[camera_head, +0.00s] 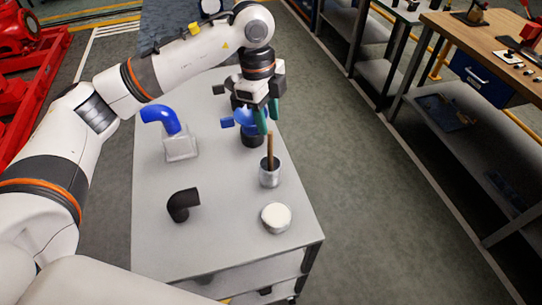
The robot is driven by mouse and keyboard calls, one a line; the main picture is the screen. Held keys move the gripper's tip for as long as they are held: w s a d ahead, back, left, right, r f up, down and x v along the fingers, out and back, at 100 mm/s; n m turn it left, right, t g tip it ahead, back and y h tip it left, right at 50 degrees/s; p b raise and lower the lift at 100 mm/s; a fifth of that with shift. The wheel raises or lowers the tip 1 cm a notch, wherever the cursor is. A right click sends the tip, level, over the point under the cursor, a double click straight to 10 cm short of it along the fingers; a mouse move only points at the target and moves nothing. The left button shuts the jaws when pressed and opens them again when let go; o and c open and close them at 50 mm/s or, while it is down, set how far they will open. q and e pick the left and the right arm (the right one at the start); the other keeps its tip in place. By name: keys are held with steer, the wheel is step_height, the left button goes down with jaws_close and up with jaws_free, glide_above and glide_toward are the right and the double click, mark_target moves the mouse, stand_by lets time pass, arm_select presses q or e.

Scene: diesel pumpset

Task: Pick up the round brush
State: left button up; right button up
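My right gripper is not in view.
A blue elbow pipe (162,119) on a grey block, a black elbow (183,203) and a white-topped round tin (276,217) share the grey table (225,245). Workbenches stand at right.

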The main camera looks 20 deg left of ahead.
mark_target(270, 133)
arm_select(q)
steer(key=f, duration=0.3)
steer(key=shift+d+f+p, duration=0.25)
steer(key=shift+p, duration=0.15)
step_height(270, 133, down, 6)
steer(key=shift+w+d+r+p, duration=0.15)
steer(key=shift+r+p, duration=0.1)
steer(key=shift+p, duration=0.8)
steer(key=shift+c, duration=0.5)
jaws_close()
